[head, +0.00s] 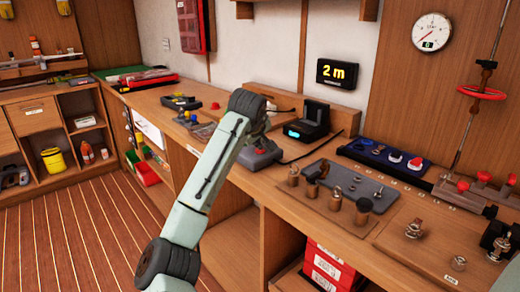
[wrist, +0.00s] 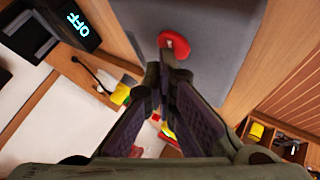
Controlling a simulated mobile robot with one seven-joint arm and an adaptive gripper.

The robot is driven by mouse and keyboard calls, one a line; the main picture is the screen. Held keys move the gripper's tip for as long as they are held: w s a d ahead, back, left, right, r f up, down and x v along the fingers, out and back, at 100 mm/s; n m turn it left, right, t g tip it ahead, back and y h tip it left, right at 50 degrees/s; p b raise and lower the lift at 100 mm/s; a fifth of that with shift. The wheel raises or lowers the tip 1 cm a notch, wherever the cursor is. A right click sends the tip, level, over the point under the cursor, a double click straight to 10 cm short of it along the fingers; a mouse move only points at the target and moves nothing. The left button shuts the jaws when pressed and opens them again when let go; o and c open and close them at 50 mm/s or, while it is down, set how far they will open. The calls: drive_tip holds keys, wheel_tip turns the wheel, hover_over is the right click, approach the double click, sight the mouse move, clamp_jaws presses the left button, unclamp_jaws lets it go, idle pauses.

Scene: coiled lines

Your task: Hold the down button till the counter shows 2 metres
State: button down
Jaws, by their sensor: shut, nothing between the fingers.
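The counter (head: 337,73) on the wall shows "2 m" in yellow. A grey control box (head: 262,159) lies on the bench below my arm, and its grey top (wrist: 215,25) fills the upper middle of the wrist view. A red button (wrist: 176,43) is on that top; I see no readable mark on it. My gripper (wrist: 168,58) is shut and empty, its fingertips at the button's near edge in the picture. I cannot tell whether they touch it. In the head view my arm mostly hides the gripper.
A black device (head: 308,122) with a cyan display stands behind the box; the display reads "OFF" in the wrist view (wrist: 77,22). A plate with several knobs (head: 340,195) lies to the right. A cable runs from the box along the bench.

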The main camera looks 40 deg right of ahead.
sight(257, 150)
drive_tip(key=shift+r+p, duration=0.5)
drive_tip(key=shift+r, duration=0.2)
drive_tip(key=shift+r+p, duration=2.2)
drive_tip(key=shift+r, duration=0.25)
